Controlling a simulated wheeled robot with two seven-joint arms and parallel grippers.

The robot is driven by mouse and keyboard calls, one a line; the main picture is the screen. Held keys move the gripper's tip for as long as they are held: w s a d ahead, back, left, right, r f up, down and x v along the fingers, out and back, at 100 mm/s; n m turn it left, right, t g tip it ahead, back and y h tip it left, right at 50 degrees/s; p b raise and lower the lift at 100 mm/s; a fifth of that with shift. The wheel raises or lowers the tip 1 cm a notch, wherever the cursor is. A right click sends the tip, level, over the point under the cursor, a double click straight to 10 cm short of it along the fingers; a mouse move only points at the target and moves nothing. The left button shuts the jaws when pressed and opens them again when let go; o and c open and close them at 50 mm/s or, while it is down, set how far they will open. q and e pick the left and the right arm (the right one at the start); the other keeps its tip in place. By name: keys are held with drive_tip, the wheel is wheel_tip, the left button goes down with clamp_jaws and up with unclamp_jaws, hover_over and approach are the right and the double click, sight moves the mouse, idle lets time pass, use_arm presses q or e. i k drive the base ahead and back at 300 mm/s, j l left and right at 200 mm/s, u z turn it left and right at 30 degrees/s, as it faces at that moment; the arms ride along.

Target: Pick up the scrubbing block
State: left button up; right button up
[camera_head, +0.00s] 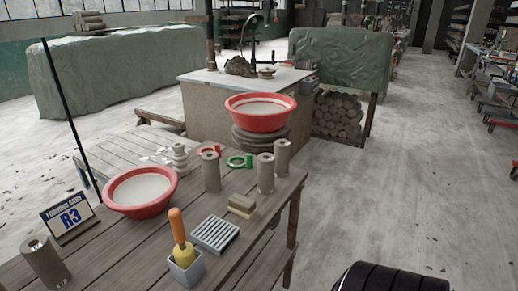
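The scrubbing block appears to be the small two-layer block (241,204), tan on top and paler below. It lies flat on the wooden table (120,250) near its right edge. It is just behind a grey slatted tray (214,234) and in front of a grey clay cylinder (265,173). Nothing covers it. Neither of my grippers shows in the view. A black ribbed rounded part at the bottom right edge looks like part of my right arm, well apart from the block.
Another red bowl (261,112) stands behind. The floor (400,190) right of the table is clear.

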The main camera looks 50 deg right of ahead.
sight(241, 206)
drive_tip(key=z, duration=1.55)
drive_tip(key=i+l+u, duration=0.25)
drive_tip(key=k, duration=0.1)
